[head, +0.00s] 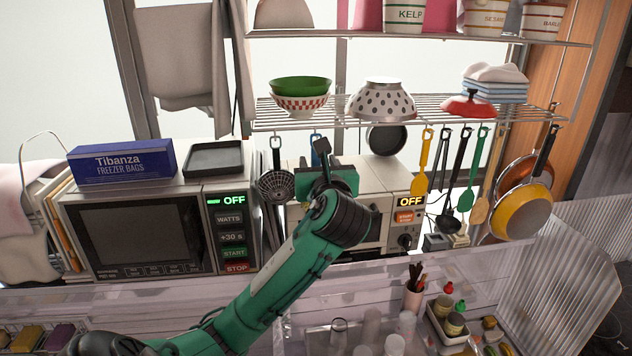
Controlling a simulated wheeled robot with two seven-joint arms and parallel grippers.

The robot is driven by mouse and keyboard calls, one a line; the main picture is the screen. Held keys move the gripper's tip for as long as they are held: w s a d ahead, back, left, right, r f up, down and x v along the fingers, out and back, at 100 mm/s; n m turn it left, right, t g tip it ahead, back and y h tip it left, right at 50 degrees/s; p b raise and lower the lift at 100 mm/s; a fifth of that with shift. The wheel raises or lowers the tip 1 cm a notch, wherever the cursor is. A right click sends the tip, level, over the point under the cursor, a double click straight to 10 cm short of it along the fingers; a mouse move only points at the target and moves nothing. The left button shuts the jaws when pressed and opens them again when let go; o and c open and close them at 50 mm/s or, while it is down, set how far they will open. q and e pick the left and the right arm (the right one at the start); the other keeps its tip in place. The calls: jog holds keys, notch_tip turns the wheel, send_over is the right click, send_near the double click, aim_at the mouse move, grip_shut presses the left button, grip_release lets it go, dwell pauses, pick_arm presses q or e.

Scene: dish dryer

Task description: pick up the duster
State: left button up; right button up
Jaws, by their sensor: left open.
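My left arm comes up from the lower left. Its gripper (323,160) is in front of the hanging utensils, left of the middle of the rack, and seen mostly from behind. It is open, and I see nothing held in it. A blue handle (315,137) hangs from the wire shelf just behind the gripper, with its lower part hidden by the gripper. I cannot tell whether it belongs to the duster; no duster shows clearly elsewhere. My right gripper is not in view.
A black skimmer (276,184) hangs left of my gripper; a yellow spatula (422,165) and other utensils hang to the right. The wire shelf (430,102) holds bowls above. A microwave (145,235) stands left, a toaster oven (385,195) behind. Cups and bottles stand low in front.

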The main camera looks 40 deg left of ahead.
pick_arm(q)
jog(key=p+x, duration=0.3)
jog(key=x, duration=0.4)
jog(key=shift+r, duration=0.15)
grip_shut()
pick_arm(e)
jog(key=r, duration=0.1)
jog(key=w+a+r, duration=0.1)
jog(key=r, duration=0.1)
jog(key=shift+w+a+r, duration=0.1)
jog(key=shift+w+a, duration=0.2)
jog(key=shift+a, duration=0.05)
